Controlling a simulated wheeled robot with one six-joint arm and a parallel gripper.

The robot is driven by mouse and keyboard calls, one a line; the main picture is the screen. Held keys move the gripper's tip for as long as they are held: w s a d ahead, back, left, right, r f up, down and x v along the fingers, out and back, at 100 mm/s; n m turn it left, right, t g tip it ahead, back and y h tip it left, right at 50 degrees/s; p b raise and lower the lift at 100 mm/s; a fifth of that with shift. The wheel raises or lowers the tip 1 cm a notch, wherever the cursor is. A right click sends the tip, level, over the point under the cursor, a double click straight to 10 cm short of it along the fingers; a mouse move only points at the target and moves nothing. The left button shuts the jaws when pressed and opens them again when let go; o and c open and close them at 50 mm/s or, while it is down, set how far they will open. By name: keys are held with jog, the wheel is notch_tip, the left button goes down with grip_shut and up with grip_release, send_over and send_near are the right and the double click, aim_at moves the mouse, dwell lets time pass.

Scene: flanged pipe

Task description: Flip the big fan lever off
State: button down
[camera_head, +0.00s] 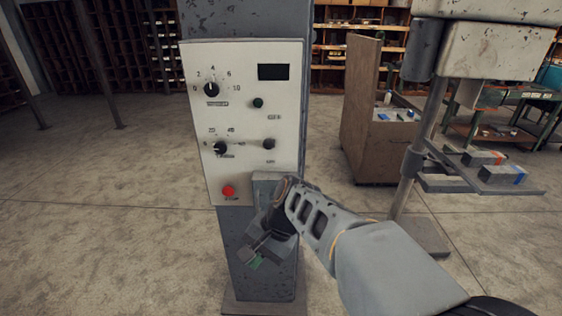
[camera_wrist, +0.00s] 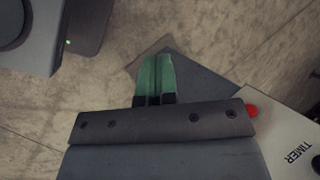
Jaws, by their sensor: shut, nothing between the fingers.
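A white control panel (camera_head: 240,75) is fixed to the upper front of a grey column. It carries a large numbered dial (camera_head: 211,89), a second dial (camera_head: 219,148), two small dark controls (camera_head: 258,103) on the right side and a red button (camera_head: 229,191) at the lower left. No part is clearly readable as the big fan lever; my arm covers the panel's lower right corner. My gripper (camera_head: 256,262) is shut and empty, pointing down in front of the column below the panel. Its green fingertips (camera_wrist: 155,78) are together in the wrist view.
The red button also shows in the wrist view (camera_wrist: 252,110), right of the fingers, near a "TIMER" label. A drill-press-like machine (camera_head: 425,150) and a brown cabinet (camera_head: 375,130) stand at right. The floor left of the column is clear.

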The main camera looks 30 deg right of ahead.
aim_at(270, 143)
jog(key=w+d+r+m+t+y+b, duration=0.2)
jog(key=w+d+m+t+y+b, duration=0.3)
jog(key=w+d+m+t+y, duration=0.95)
jog(key=s+d+r+m+t+h+b, duration=0.1)
jog(key=s+d+m+t+h+b, duration=0.1)
jog(key=d+m+h, duration=0.5)
jog(key=w+a+r+m+y+p, duration=0.2)
jog(key=w+a+r+y+p, duration=0.1)
jog(key=w+a+r, duration=0.3)
jog(key=shift+w+a+r, duration=0.15)
jog(key=shift+w+r, duration=0.75)
jog(key=shift+r, duration=0.35)
jog(key=shift+r+m+g, duration=0.1)
jog(key=shift+m+g, duration=0.15)
jog(key=r+m+h+p, duration=0.1)
jog(key=p, duration=0.2)
jog(key=shift+w+r, duration=0.1)
jog(key=shift+r, duration=0.05)
jog(key=shift+t, duration=0.4)
